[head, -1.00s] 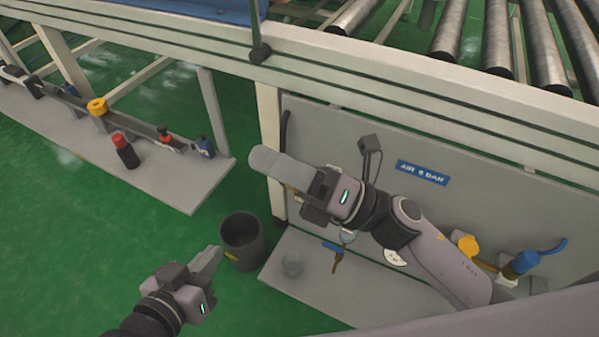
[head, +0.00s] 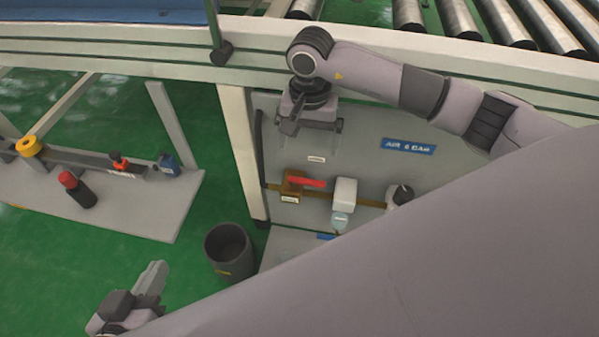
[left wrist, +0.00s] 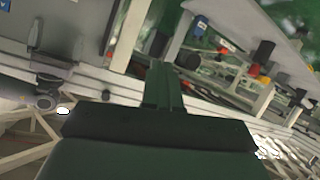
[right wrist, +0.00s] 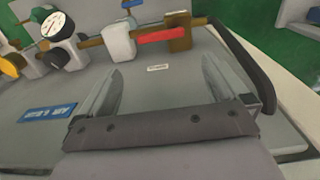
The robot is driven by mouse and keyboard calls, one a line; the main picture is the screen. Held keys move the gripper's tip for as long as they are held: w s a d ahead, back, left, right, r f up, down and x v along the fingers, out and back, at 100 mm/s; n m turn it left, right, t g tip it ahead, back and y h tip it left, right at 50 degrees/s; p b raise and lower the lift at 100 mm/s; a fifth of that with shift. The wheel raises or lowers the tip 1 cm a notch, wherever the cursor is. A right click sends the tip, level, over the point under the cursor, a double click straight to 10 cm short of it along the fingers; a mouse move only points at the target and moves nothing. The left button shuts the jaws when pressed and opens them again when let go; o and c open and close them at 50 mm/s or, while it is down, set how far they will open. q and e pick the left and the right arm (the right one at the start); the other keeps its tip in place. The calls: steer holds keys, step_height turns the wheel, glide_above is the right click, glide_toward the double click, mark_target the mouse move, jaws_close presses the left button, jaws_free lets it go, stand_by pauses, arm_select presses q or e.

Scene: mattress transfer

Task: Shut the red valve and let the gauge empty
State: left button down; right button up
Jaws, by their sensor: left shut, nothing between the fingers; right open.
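The red valve handle (head: 306,183) sits on a brass valve body (head: 289,186) on the grey panel, lying roughly along the brown pipe. In the right wrist view the red handle (right wrist: 160,35) is just beyond the fingertips. My right gripper (head: 309,138) is open and empty, above the valve in the picture and apart from it. The gauge (right wrist: 52,25), a white round dial with a dark needle, shows at the upper left of the right wrist view; its reading is too small to tell. My left gripper (head: 155,278) is shut and empty, at the lower left.
A white filter unit (head: 344,192) is right of the valve, then a black-topped fitting (head: 401,195). A blue sign (head: 409,146) is on the panel. A dark bin (head: 229,252) stands on the green floor. A side shelf (head: 150,215) holds bottles. My arm hides the lower right.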

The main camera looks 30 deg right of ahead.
mark_target(307, 180)
step_height(307, 180, down, 11)
steer(key=b, duration=0.3)
steer(key=shift+s+a+r, duration=0.1)
steer(key=shift+r, duration=0.1)
steer(key=shift+f, duration=0.45)
arm_select(q)
steer(key=shift+w+d+f+t+h, duration=0.1)
steer(key=shift+w+d+t+h, duration=0.05)
steer(key=shift+d+h, duration=0.2)
steer(key=shift+w+d+f+t+h, duration=0.15)
steer(key=shift+d+h, duration=0.1)
steer(key=shift+d, duration=0.15)
steer(key=shift+r, duration=0.1)
arm_select(e)
steer(key=c, duration=1.2)
steer(key=shift+o, duration=0.2)
